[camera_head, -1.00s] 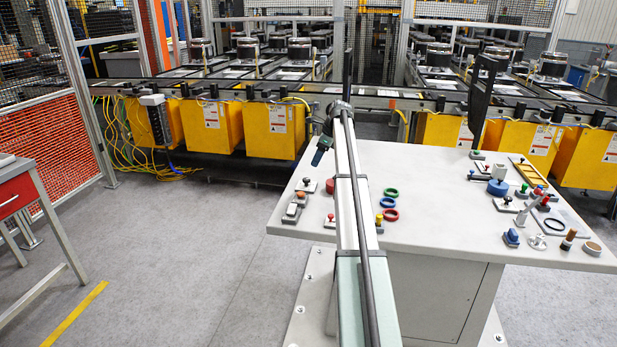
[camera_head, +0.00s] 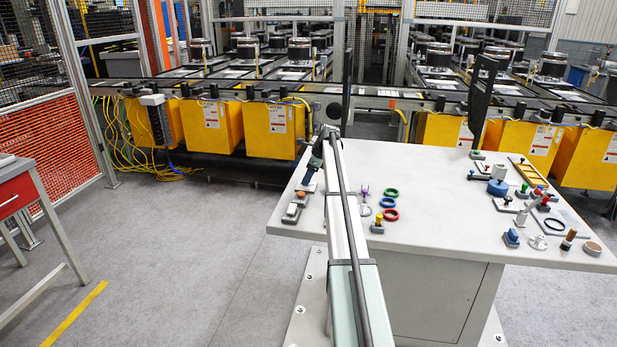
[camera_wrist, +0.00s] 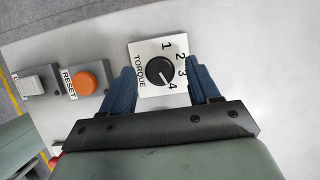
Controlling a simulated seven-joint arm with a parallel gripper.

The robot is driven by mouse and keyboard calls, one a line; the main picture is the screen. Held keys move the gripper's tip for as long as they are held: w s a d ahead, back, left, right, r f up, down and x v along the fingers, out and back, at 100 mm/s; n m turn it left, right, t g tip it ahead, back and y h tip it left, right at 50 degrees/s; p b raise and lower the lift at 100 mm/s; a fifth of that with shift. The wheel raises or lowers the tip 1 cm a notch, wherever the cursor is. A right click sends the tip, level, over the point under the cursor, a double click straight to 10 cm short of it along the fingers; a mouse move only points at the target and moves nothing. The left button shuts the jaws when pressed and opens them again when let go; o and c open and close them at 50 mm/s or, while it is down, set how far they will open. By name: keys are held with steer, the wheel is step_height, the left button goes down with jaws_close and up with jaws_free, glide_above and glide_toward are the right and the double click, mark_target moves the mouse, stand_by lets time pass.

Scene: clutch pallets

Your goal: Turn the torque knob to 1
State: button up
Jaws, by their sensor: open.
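The torque knob (camera_wrist: 160,71) is a round black dial on a square white plate (camera_wrist: 142,49) marked TORQUE and 1, 2, 3, 4. Its white pointer line points toward the 4. My gripper (camera_wrist: 160,67) is open in the wrist view, with one blue finger on each side of the knob. Gaps show between the fingers and the dial; I cannot tell the fingertips' height over the plate. In the head view my gripper (camera_head: 314,167) points down over the table's left part, and the knob's dial cannot be made out there.
An orange RESET button (camera_wrist: 88,83) and a pale rocker switch (camera_wrist: 35,82) lie left of the plate. Several controls crowd the right end; the middle is clear.

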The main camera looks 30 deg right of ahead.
steer(key=shift+c, duration=0.3)
steer(key=c, duration=1)
steer(key=n, duration=0.3)
steer(key=shift+w+d+g+y, duration=0.15)
steer(key=shift+w+g+y, duration=0.05)
steer(key=shift+g+y, duration=0.2)
steer(key=n+g, duration=0.1)
steer(key=n, duration=0.3)
steer(key=shift+w+g+y, duration=0.15)
steer(key=shift+g+y, duration=0.15)
steer(key=shift+g, duration=0.1)
steer(key=n+g, duration=0.1)
steer(key=n, duration=0.4)
steer(key=shift+w+g, duration=0.15)
steer(key=shift+g, duration=0.25)
steer(key=shift+n+g+h, duration=0.5)
steer(key=shift+n+g, duration=0.1)
steer(key=shift+n, duration=1.2)
